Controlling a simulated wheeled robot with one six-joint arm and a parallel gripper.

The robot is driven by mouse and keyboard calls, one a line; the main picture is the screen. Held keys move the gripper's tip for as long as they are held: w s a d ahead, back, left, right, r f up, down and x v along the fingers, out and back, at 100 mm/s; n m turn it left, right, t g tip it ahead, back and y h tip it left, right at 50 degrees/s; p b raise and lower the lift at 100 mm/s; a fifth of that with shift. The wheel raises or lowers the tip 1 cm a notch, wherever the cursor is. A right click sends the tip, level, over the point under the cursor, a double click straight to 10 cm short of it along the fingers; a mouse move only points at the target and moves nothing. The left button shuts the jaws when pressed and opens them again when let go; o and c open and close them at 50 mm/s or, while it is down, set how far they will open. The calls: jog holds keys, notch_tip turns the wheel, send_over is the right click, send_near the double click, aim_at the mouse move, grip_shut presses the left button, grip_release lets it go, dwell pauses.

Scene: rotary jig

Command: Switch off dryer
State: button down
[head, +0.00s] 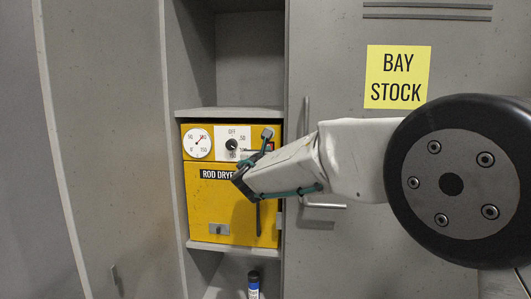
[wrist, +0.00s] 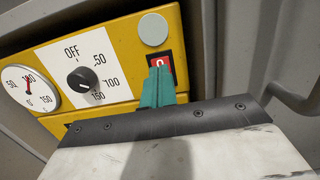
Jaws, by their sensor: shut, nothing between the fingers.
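The yellow rod dryer (head: 205,202) stands on a shelf in the grey cabinet. Its black knob (wrist: 82,79) sits on a white dial plate with OFF at the top and 50, 100 and 150 around it. The knob's mark seems to point toward 150. A red switch (wrist: 164,61) with a white mark sits in a black frame right of the dial. My gripper (wrist: 159,80) is shut and empty, its teal fingertips over the lower part of this switch. I cannot tell whether they touch it. In the head view my gripper (head: 264,153) partly hides the dryer's front.
A round gauge (head: 198,143) is left of the dial, and a pale grey round disc (wrist: 153,29) is above the switch. A cabinet door (head: 390,40) with a yellow BAY STOCK sign and handles stands at right. A blue-labelled bottle (head: 254,287) is below the dryer.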

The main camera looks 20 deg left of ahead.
jog(key=s+d+r, duration=0.1)
jog(key=s+d, duration=0.1)
jog(key=s, duration=1)
jog(key=shift+d+r, duration=0.3)
jog(key=shift+r, duration=0.1)
jog(key=s+d+f+m+g+h, duration=0.1)
jog(key=d+f+m+g+h, duration=0.3)
jog(key=d+m, duration=0.45)
jog(key=s+d+f+m+g+h, duration=0.2)
jog(key=d+f+m+h, duration=0.25)
jog(key=d, duration=0.65)
jog(key=s+d+f+m+g+h, duration=0.1)
jog(key=s+d+f+m+g, duration=0.15)
jog(key=s+d+m, duration=0.4)
jog(key=s+d+f+m+g+h, duration=0.1)
jog(key=s+d+f+m+g, duration=0.2)
jog(key=d, duration=0.7)
jog(key=s+d+f+m+g+y, duration=0.1)
jog(key=s+d+m+g+y, duration=0.2)
jog(key=s+d+m, duration=0.5)
jog(key=s+d+f+m+g+y, duration=0.1)
jog(key=s+d+m+g+y, duration=0.2)
jog(key=s+d+m, duration=0.5)
jog(key=shift+s+d, duration=0.15)
jog(key=shift+s, duration=3.8)
